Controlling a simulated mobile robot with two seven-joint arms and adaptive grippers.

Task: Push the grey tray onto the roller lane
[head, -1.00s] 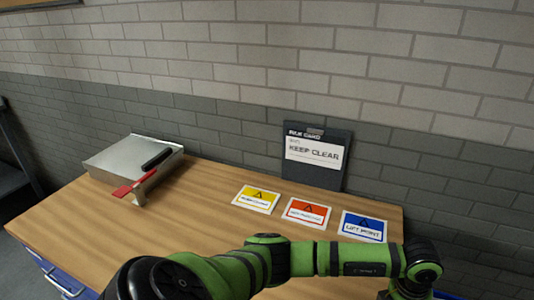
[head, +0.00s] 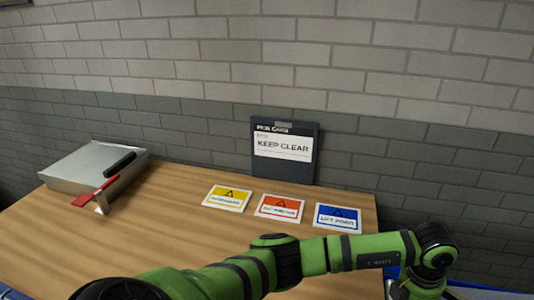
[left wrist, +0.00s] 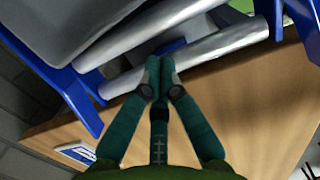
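In the left wrist view my left gripper (left wrist: 158,72) has its two teal fingertips together, with nothing visible between them. The fingertips are at the near silver roller (left wrist: 200,62) of a lane with blue side parts (left wrist: 76,98); I cannot tell if they touch it. A grey, smooth-sided body, seemingly the grey tray (left wrist: 55,22), fills the upper left beyond the fingers, partly over the rollers and cut off by the frame. In the head view my left arm reaches right across the bench front, and its fingers are below the frame. My right gripper is not in view.
A wooden bench (head: 160,225) lies under my arm. On it are a metal box with a red handle (head: 85,165), yellow (head: 227,198), red (head: 279,207) and blue (head: 337,217) cards, and a dark "KEEP CLEAR" board (head: 284,150) by the brick wall (head: 380,90).

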